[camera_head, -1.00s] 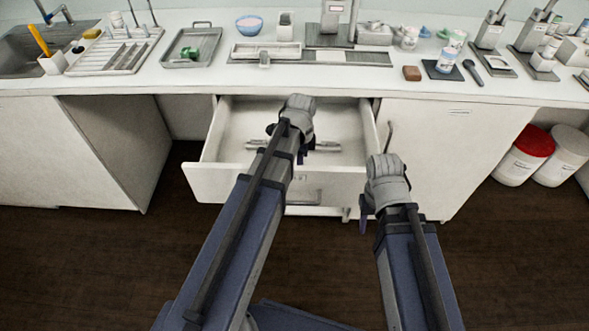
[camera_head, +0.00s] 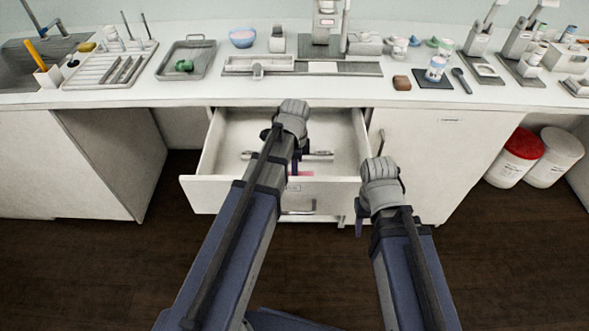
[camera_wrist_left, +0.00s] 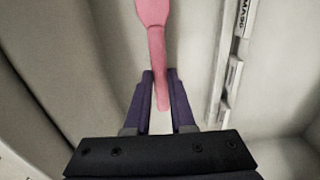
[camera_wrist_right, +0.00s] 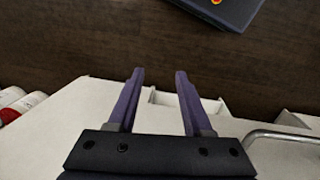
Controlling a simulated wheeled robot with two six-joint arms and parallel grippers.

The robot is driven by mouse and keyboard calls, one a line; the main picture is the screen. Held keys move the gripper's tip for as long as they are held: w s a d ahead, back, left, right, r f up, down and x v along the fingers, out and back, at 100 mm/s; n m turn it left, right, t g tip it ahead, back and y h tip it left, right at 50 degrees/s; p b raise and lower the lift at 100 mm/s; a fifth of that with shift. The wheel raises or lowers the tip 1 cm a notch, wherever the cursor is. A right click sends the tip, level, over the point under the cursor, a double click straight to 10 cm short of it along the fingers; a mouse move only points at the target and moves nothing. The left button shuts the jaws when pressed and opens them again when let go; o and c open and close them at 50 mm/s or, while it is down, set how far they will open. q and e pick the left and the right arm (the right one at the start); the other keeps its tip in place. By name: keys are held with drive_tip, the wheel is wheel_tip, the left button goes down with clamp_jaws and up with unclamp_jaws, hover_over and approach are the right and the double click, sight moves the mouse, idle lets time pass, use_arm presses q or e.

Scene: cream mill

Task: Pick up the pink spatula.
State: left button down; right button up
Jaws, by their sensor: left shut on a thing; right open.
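The pink spatula (camera_wrist_left: 156,45) runs between the fingers of my left gripper (camera_wrist_left: 160,74) in the left wrist view, with its wider end at the top. My left gripper is shut on its narrow handle. In the head view, my left gripper (camera_head: 294,164) is over the open drawer (camera_head: 237,132), and only a small bit of pink (camera_head: 304,174) shows below it. My right gripper (camera_head: 360,222) is open and empty in front of the cabinet, right of the drawer. Its spread fingers also show in the right wrist view (camera_wrist_right: 160,74).
A metal utensil (camera_head: 318,156) lies in the drawer behind my left gripper. The counter (camera_head: 130,98) above holds trays, a blue bowl (camera_head: 242,38) and several instruments. A cabinet handle (camera_head: 381,142) stands near my right gripper. White tubs (camera_head: 553,158) stand at the right.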

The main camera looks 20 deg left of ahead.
use_arm(q)
wheel_tip(320, 180, up, 8)
drive_tip(key=p, duration=0.6)
drive_tip(key=shift+f+p, duration=0.2)
drive_tip(key=shift+p, duration=0.1)
